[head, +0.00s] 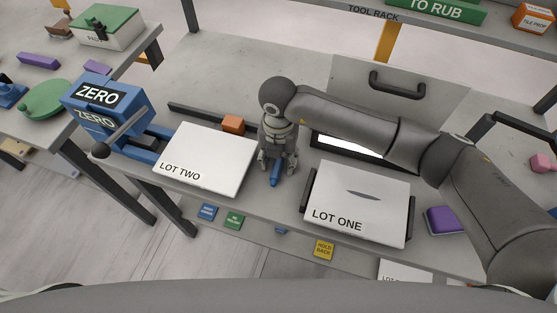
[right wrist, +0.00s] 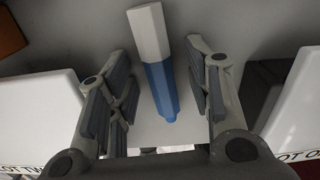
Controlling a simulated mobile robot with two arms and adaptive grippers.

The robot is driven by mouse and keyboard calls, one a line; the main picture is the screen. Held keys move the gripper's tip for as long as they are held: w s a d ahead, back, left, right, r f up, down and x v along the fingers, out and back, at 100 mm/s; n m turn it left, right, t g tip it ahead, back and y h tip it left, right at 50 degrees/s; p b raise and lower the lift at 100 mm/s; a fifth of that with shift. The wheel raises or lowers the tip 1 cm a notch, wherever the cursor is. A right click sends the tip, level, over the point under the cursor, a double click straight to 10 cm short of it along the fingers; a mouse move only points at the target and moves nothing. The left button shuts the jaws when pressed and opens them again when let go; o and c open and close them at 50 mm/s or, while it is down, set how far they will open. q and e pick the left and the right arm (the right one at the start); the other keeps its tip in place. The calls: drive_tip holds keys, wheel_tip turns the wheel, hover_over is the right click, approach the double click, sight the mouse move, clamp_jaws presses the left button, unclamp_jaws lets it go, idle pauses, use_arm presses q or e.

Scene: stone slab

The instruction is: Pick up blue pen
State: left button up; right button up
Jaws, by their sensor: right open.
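The blue pen (head: 275,174) stands out below my right gripper (head: 276,162) in the head view, between the two white slabs. In the right wrist view the pen (right wrist: 158,75) has a blue body and a pale grey-white end, and lies between the fingers of my right gripper (right wrist: 158,100). The fingers are open, with a gap on both sides of the pen. In the head view the gripper hides the pen's far part. My left gripper is not in view.
The LOT TWO slab (head: 205,160) is left of the gripper and the LOT ONE slab (head: 357,205) is right. An orange block (head: 233,124) sits behind LOT TWO. A blue ZERO device (head: 105,105) stands left.

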drive_tip(key=shift+c, duration=0.4)
drive_tip(key=c, duration=0.9)
drive_tip(key=shift+r, duration=0.15)
